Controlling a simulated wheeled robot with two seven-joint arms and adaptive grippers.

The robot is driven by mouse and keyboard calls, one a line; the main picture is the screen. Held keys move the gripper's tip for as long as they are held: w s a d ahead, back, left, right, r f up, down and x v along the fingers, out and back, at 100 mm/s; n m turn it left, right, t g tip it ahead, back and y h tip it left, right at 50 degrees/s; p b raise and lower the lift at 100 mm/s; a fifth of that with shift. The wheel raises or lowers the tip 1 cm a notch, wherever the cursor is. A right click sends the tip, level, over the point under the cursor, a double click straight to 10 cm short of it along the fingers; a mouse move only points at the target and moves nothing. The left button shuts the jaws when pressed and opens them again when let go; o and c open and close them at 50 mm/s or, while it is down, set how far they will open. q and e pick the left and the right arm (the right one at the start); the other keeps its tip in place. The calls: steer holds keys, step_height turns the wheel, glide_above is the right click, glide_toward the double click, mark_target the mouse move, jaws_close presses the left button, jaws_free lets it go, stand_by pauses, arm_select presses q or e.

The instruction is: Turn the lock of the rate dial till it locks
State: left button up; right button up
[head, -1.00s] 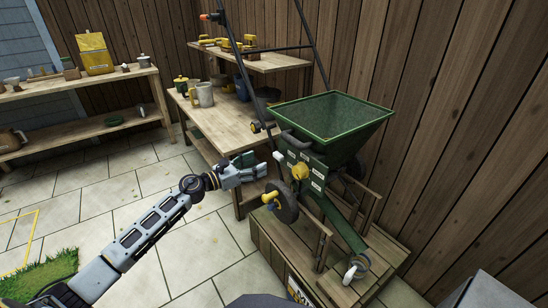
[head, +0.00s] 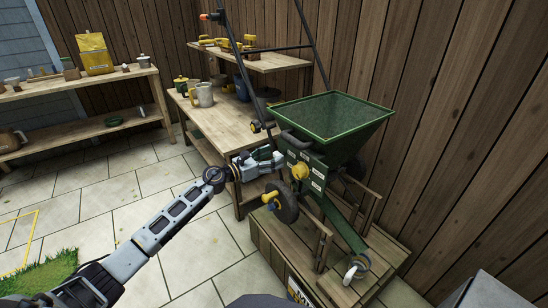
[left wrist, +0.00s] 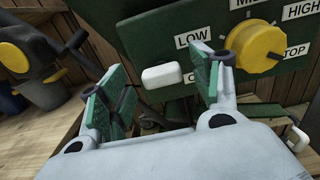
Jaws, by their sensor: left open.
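The rate dial (left wrist: 253,46) is a yellow knob on the spreader's dark green panel. It also shows in the head view (head: 300,171). Labels LOW, HIGH and a partly hidden one ending in TOP surround it. A white rounded tab (left wrist: 163,76), which looks like the lock, sticks out of the panel left of the dial. My left gripper (head: 279,160) is open and close to the panel. In the left wrist view its green-padded fingers stand on either side of the white tab, with no visible contact. The right finger covers part of a label. My right gripper is not in view.
The spreader's green hopper (head: 332,115) rises above the panel, and a wheel (head: 283,203) hangs below the gripper. The spreader stands on a wooden platform (head: 268,245). A workbench (head: 218,128) with mugs is behind my arm.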

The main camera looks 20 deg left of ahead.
arm_select(q)
steer(key=shift+w+d, duration=0.4)
steer(key=shift+w, duration=0.1)
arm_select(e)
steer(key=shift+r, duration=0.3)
arm_select(q)
steer(key=c, duration=0.9)
steer(key=shift+c, duration=0.6)
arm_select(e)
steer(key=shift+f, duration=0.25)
